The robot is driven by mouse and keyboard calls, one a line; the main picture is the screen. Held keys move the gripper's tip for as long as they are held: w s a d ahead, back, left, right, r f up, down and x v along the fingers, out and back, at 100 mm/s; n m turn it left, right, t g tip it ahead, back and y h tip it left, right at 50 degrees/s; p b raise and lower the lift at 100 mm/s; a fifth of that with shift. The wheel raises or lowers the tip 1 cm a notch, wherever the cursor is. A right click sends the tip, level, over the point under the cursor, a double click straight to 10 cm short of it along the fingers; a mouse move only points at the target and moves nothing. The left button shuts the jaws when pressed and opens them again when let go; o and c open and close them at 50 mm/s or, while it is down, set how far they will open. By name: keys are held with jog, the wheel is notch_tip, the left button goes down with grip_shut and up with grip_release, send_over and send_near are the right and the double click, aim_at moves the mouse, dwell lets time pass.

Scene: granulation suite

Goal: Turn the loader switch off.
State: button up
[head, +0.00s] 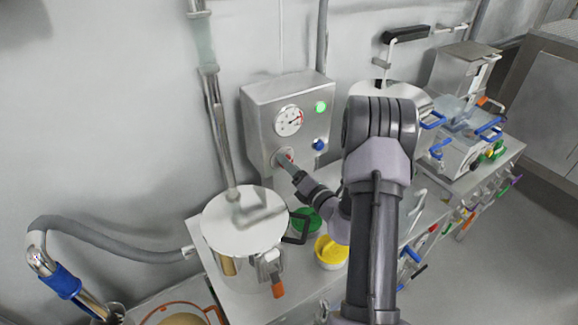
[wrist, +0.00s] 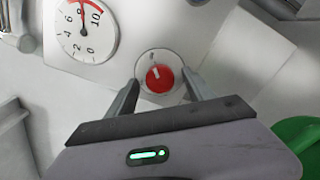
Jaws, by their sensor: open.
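The loader switch, a red rotary knob (wrist: 159,79) on a pale round plate, is on the front of a steel control box (head: 258,120). In the wrist view its light pointer mark points up and slightly left. In the head view the knob (head: 288,155) is partly hidden by my gripper (head: 293,168). My gripper (wrist: 161,88) is open, with one finger on each side of the knob. I cannot tell whether the fingertips touch it.
A dial gauge (head: 289,121), green lamp (head: 320,107) and blue button (head: 319,144) are on the same box. A lidded steel vessel (head: 243,225) stands left of my gripper. A yellow tub (head: 331,253) and green container (head: 306,221) sit below. A grey hose (head: 110,243) runs at left.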

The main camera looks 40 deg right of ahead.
jog(key=shift+w, duration=0.6)
grip_shut()
jog(key=shift+n+b, duration=5.4)
jog(key=shift+n, duration=3.5)
